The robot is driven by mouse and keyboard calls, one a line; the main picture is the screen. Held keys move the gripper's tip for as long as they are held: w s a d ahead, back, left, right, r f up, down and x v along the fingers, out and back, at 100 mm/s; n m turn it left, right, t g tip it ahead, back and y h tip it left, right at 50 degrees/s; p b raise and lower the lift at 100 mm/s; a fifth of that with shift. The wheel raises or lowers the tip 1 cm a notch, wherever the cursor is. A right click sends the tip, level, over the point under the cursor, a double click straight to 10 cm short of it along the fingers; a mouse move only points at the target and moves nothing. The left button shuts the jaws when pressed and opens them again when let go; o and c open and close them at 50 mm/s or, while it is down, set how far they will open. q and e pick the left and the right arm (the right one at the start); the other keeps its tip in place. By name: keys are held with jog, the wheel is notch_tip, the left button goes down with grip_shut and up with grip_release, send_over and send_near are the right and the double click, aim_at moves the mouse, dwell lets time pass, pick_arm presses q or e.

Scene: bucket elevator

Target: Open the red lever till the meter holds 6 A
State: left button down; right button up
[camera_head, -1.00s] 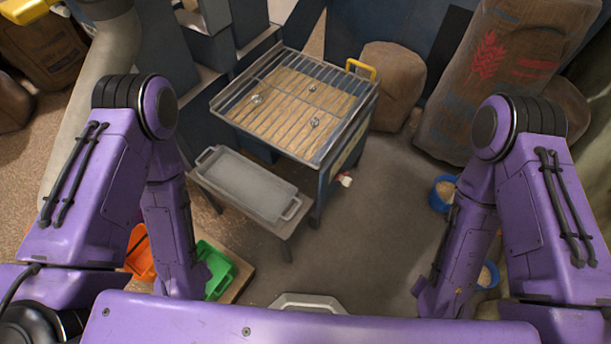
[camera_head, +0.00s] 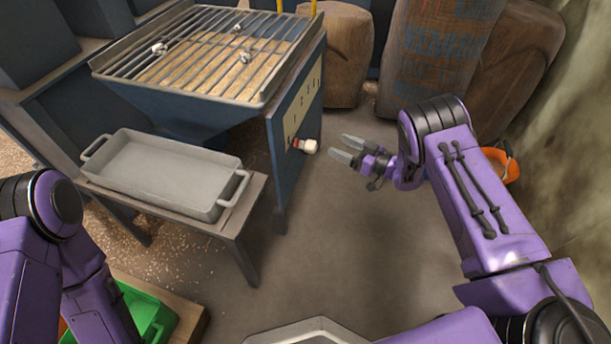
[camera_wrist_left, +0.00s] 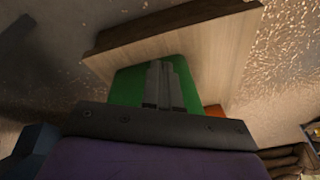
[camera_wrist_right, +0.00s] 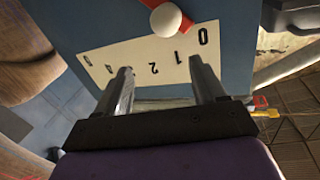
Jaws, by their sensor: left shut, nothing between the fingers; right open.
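A short lever with a red base and a white knob (camera_head: 310,147) sticks out of the blue side panel of the grated hopper. The white knob (camera_wrist_right: 166,19) also shows in the right wrist view, beside a cream scale plate (camera_wrist_right: 150,55) with black numbers. My right gripper (camera_head: 346,149) is open and empty, just right of the knob and apart from it. Its two fingers (camera_wrist_right: 160,66) frame the scale plate in the right wrist view. My left gripper (camera_wrist_left: 165,85) is shut and empty, above a green bin. I see no meter with an ampere reading.
The hopper (camera_head: 200,55) has a metal grate on top. A grey tray (camera_head: 165,172) stands on a low bench in front of it. A green bin (camera_head: 150,315) is at the lower left. Sacks (camera_head: 435,50) stand behind.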

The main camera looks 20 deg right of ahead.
aim_at(306, 145)
jog(key=w+a+f+n+g+y+b, duration=0.1)
jog(key=w+a+b, duration=0.1)
jog(key=a, duration=0.1)
jog(key=w+a+f+n+g+y+b, duration=0.1)
jog(key=w+a+b, duration=0.1)
jog(key=a+b, duration=0.1)
jog(key=w+a+f+n+g+y+b, duration=0.1)
jog(key=w+a+n+b, duration=0.1)
jog(key=a+b, duration=0.1)
jog(key=shift+w+f, duration=0.35)
jog(key=shift+f, duration=0.05)
jog(key=shift+w+a+r, duration=0.1)
jog(key=shift+w+a, duration=0.1)
jog(key=shift+a, duration=0.1)
jog(key=c, duration=1.2)
pick_arm(q)
jog(key=s+f+m+g+h, duration=0.1)
jog(key=s+f+m+g, duration=0.2)
jog(key=f, duration=0.7)
jog(key=shift+s+m+g+h, duration=0.3)
jog(key=shift+s+g, duration=0.3)
jog(key=shift+s, duration=0.5)
pick_arm(e)
jog(key=shift+d, duration=0.1)
